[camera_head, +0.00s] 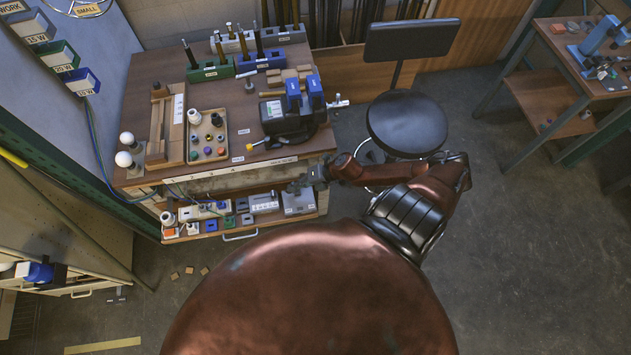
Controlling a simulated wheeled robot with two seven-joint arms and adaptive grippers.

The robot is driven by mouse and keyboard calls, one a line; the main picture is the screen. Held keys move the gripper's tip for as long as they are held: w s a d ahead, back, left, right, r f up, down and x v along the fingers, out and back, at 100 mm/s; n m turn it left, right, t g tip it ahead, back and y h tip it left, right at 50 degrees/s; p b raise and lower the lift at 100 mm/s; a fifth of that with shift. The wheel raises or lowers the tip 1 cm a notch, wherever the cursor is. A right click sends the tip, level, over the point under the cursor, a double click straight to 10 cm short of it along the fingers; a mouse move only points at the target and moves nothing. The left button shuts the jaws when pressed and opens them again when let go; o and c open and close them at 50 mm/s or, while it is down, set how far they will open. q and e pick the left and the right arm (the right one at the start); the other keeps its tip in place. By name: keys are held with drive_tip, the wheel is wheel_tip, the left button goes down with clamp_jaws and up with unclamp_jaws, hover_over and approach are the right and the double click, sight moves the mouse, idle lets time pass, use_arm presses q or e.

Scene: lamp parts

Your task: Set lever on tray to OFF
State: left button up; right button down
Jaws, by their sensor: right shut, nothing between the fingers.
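A pulled-out tray (240,227) below the workbench top holds a row of small parts. A grey box (299,204) sits at its right end, and a pale labelled box (264,204) sits just left of it. I cannot make out which part is the lever or how it is set. My right gripper (296,188) is shut and empty, over the right end of the tray by the grey box. Its fingertips are small and dark here, and I cannot tell whether they touch anything. My left gripper is not in view.
The workbench top (150,80) overhangs the tray and carries a black and blue machine (290,115) near its right edge. A black stool (406,123) stands close behind my right forearm. Small blocks (189,270) lie on the floor below the tray.

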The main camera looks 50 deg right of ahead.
drive_tip(key=r+p+v, duration=0.1)
drive_tip(key=v, duration=0.6)
drive_tip(key=w+a+r+p+v, duration=0.1)
drive_tip(key=p+v, duration=0.1)
drive_tip(key=v, duration=0.4)
drive_tip(key=shift+s+r, duration=0.15)
drive_tip(key=shift+r, duration=0.1)
drive_tip(key=shift+a, duration=0.1)
